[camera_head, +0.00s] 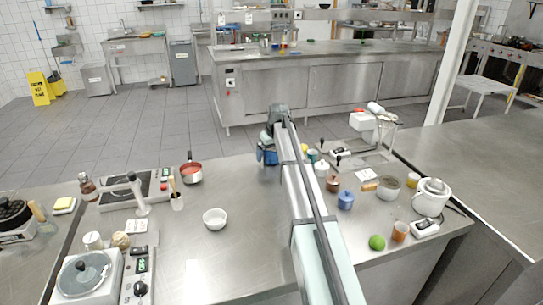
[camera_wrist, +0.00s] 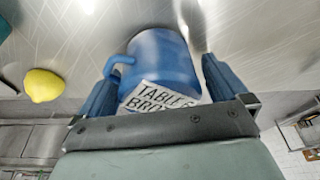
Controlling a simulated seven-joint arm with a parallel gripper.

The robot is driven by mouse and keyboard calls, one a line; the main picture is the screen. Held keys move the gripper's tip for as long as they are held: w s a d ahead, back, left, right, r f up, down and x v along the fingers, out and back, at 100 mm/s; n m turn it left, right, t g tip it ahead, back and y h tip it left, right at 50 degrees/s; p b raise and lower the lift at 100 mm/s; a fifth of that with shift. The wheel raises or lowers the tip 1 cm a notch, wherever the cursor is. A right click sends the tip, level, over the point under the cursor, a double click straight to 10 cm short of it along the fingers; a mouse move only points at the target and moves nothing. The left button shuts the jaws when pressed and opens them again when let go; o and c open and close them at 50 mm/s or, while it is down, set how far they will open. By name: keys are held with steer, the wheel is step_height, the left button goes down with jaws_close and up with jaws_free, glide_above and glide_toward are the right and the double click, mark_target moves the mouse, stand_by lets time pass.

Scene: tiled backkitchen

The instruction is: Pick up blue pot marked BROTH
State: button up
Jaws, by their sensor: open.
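A blue pot (camera_wrist: 165,60) with a side handle shows in the wrist view. Its white label reads "TABLE", with "BRO…" below; the rest is cut off by my gripper body. My gripper (camera_wrist: 158,68) is open, with one blue finger on each side of the pot. The handle is by the left finger; I cannot tell whether either finger touches it. In the head view my gripper (camera_head: 268,155) is low at the far edge of the near counter, and my arm hides most of the pot there. Another blue lidded pot (camera_head: 346,201) stands to the right; its marking is unreadable.
A lemon (camera_wrist: 43,85) lies left of the pot in the wrist view. In the head view, a white lidded pot (camera_head: 322,169), a brown pot (camera_head: 333,184) and a metal stand (camera_head: 372,150) are right of my arm.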

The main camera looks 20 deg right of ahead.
steer(key=c, duration=1.2)
